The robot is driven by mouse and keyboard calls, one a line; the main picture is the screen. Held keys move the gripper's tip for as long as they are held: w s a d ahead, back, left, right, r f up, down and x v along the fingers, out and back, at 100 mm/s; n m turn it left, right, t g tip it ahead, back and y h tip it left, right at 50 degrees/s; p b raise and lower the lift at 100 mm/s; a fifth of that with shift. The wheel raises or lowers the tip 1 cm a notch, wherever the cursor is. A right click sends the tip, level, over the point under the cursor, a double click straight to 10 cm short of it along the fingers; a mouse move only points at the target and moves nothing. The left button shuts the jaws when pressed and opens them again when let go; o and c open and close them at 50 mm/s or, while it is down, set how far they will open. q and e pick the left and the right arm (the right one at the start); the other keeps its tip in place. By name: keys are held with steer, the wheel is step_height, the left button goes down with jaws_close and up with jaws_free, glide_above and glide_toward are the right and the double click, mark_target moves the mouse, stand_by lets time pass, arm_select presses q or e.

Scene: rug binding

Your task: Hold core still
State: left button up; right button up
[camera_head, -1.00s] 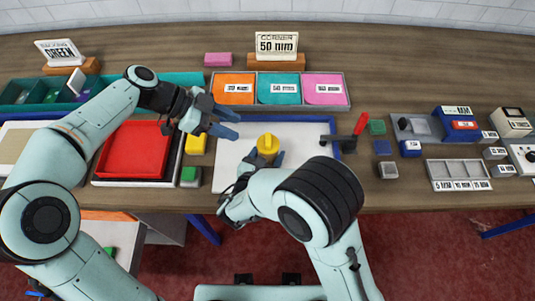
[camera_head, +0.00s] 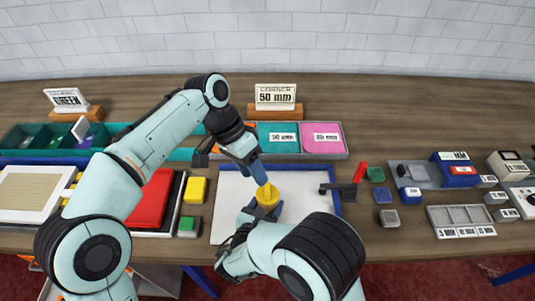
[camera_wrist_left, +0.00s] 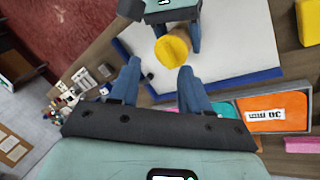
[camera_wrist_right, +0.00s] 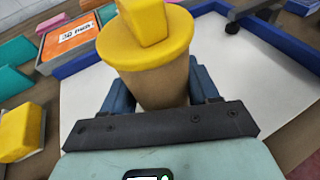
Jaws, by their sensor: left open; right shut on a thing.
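The core (camera_wrist_right: 155,80) is a brown cylinder with a yellow cap (camera_wrist_right: 146,45), upright over the white board (camera_head: 305,180) with blue edges. My right gripper (camera_wrist_right: 158,100) is shut on the core's brown body, one blue finger on each side. In the head view the yellow cap (camera_head: 267,197) shows above the right gripper's fingers. My left gripper (camera_head: 254,172) is open and empty, just behind the core, with its fingers pointing toward it. In the left wrist view the yellow cap (camera_wrist_left: 172,50) lies ahead between the open fingers (camera_wrist_left: 158,82), apart from them.
A tray with teal and pink (camera_head: 322,138) compartments and a 50 mm sign (camera_head: 275,97) stand behind the board. A red-handled tool (camera_head: 358,173) is at the board's right edge. Yellow (camera_head: 194,190) and green (camera_head: 188,226) blocks are left of it. A red tray (camera_head: 152,203) is further left.

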mark_target(268, 189)
arm_select(q)
steer(key=d+r+n+t+y, duration=0.2)
steer(key=d+r+n+y, duration=0.2)
steer(key=n, duration=0.5)
steer(key=f, duration=1.1)
steer(key=shift+w+a+f, duration=0.15)
steer(key=shift+w+a, duration=0.05)
steer(key=shift+w, duration=0.05)
jaws_close()
steer(key=c, duration=0.8)
jaws_free()
jaws_close()
